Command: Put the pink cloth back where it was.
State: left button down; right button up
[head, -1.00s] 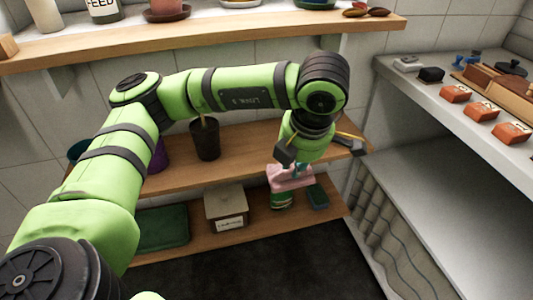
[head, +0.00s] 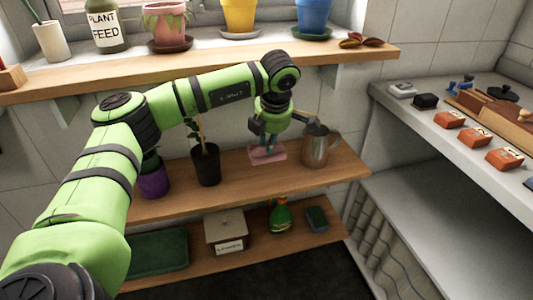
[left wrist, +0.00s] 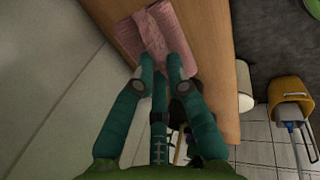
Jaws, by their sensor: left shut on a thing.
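The pink cloth (head: 267,153) is at the middle shelf (head: 345,182), between the dark plant pot and the metal jug. In the left wrist view the cloth (left wrist: 160,32) lies beyond the fingertips, over the wooden board. My left gripper (head: 268,142) points down at the cloth and is shut on it; its fingers (left wrist: 172,72) meet the cloth's near part in the left wrist view. Whether the cloth's underside rests on the shelf is hard to tell. My right gripper is not in view.
The metal jug (head: 317,148) stands close to the right of the cloth, and the dark plant pot (head: 206,165) to the left. The upper shelf (head: 220,62) holds several pots. On the lower shelf are a green spray bottle (head: 280,217) and a box (head: 226,232).

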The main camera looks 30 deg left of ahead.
pick_arm(q)
jog(key=shift+w+a+f, duration=0.6)
jog(key=shift+w+a, duration=0.05)
jog(key=shift+a, duration=0.05)
jog(key=shift+s+d+p+x, duration=0.1)
jog(key=shift+d+x, duration=0.05)
jog(key=shift+x, duration=0.75)
jog(key=shift+s+d+p+x, duration=0.15)
jog(key=shift+x, duration=0.7)
jog(key=shift+s+d+p+x, duration=0.1)
jog(key=shift+d+x, duration=0.05)
jog(key=shift+x, duration=0.75)
jog(key=shift+f, duration=0.15)
jog(key=c, duration=1.2)
grip_release()
jog(key=shift+c, duration=0.2)
